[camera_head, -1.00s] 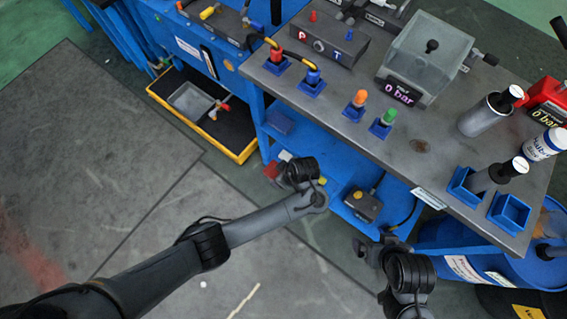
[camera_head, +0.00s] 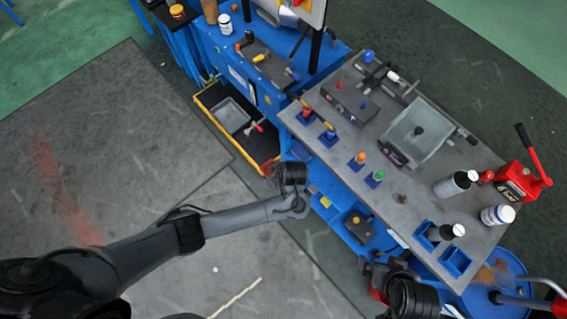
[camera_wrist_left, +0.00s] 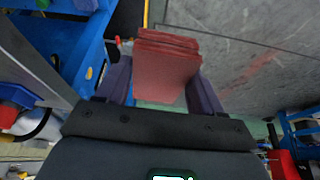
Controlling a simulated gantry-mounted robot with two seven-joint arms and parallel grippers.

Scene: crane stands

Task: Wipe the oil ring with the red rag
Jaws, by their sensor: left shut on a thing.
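The red rag (camera_wrist_left: 168,62) is a folded dark-red pad between the two fingers of my left gripper (camera_wrist_left: 160,88) in the left wrist view. In the head view only a small red edge of the rag (camera_head: 267,168) shows beside my left wrist, off the bench's front side. A small dark brown stain, likely the oil ring (camera_head: 399,198), lies on the grey bench top (camera_head: 420,215). My left gripper is apart from it, to its left. My right gripper (camera_head: 374,275) is in front of the bench, at lower right; its fingers are not clear.
Orange (camera_head: 361,158) and green (camera_head: 378,175) plugs, a clear-lidded box (camera_head: 418,130), bottles (camera_head: 455,183), blue square holders (camera_head: 455,261) and a red pump (camera_head: 520,180) crowd the bench. A blue drum (camera_head: 510,265) stands right. A yellow-edged tray (camera_head: 225,140) lies left.

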